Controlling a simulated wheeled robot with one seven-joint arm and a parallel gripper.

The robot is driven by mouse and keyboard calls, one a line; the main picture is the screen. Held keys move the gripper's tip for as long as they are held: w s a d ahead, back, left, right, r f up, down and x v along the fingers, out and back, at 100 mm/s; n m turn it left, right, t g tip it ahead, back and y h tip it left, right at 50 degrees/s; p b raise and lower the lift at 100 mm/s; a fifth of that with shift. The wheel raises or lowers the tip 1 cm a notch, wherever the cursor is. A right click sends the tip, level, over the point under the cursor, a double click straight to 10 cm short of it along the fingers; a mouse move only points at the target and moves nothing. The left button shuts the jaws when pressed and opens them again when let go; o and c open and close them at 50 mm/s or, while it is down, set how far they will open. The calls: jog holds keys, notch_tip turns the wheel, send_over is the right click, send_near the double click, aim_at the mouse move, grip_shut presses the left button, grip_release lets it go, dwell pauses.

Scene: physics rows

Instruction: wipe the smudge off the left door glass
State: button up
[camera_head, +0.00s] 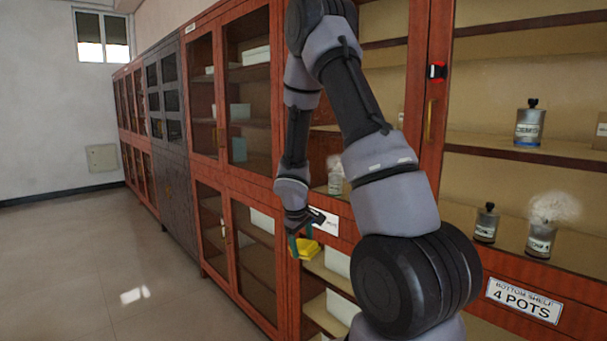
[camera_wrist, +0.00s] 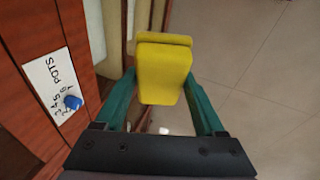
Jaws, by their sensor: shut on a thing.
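My gripper (camera_head: 302,238) is shut on a yellow sponge (camera_head: 306,248), low in front of the cabinet below the left door glass (camera_head: 386,68). In the wrist view the sponge (camera_wrist: 163,72) sits between the two green fingers, apart from the cabinet front as far as I can tell. A faint whitish smudge (camera_head: 336,163) shows on the left door glass just left of my arm, in front of a small jar. My arm hides much of this glass. Another whitish smudge (camera_head: 555,207) shows on the right door glass.
A label (camera_head: 523,300) reads "BOTTOM SHELF 4 POTS"; another label (camera_wrist: 58,88) carries a blue knob-like piece (camera_wrist: 72,102). Bottles (camera_head: 528,126) stand behind the glass. The floor (camera_head: 120,260) at left is clear.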

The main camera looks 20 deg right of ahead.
jog(key=shift+w+d+r+n+h, duration=0.2)
jog(key=shift+d+r+n+h, duration=0.1)
jog(key=shift+r+n+h, duration=0.15)
jog(key=w+d+r+n+t+h, duration=0.2)
jog(key=w+d+r+n+h, duration=0.35)
jog(key=r, duration=0.25)
jog(key=n+t+h, duration=0.3)
jog(key=n+t, duration=0.1)
jog(key=t, duration=0.1)
send_near(325, 170)
jog(key=w+a+f, duration=0.1)
jog(key=a, duration=0.1)
jog(key=shift+g, duration=0.3)
jog(key=shift+w+d+f, duration=0.1)
jog(key=shift+w+d, duration=0.25)
jog(key=shift+d, duration=0.45)
jog(key=shift+w+d+r, duration=0.1)
jog(key=shift+w+d, duration=0.25)
jog(key=shift+d, duration=0.45)
jog(key=shift+w+d+f, duration=0.1)
jog(key=shift+w+d, duration=0.25)
jog(key=shift+d, duration=0.45)
jog(key=shift+w+d, duration=0.3)
jog(key=shift+d, duration=0.6)
